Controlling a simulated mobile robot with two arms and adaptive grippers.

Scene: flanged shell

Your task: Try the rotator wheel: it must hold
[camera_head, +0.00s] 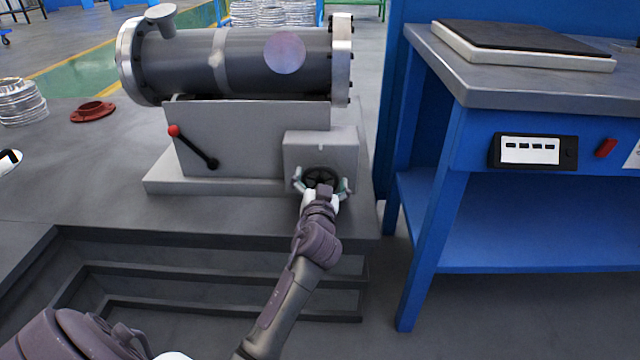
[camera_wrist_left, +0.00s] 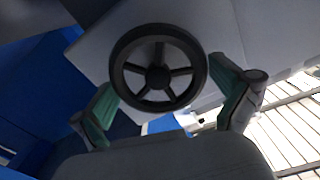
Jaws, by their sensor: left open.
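The rotator wheel (camera_head: 322,179) is a small black spoked handwheel on the front of a light grey box at the right end of the shell's stand. In the left wrist view the wheel (camera_wrist_left: 158,68) shows whole, with its rim, hub and spokes. My left gripper (camera_head: 321,188) is open at the wheel, with one green-padded finger on each side of it. In the left wrist view the fingers of this gripper (camera_wrist_left: 170,100) stand apart around the lower part of the wheel. I cannot tell whether they touch the rim. My right gripper is not clearly in view.
The dark grey flanged shell (camera_head: 240,62) lies on the stand (camera_head: 235,140). A red-knobbed lever (camera_head: 194,148) is on the stand's front. A blue workbench (camera_head: 455,150) stands close on the right. A red flange (camera_head: 93,111) lies at the left.

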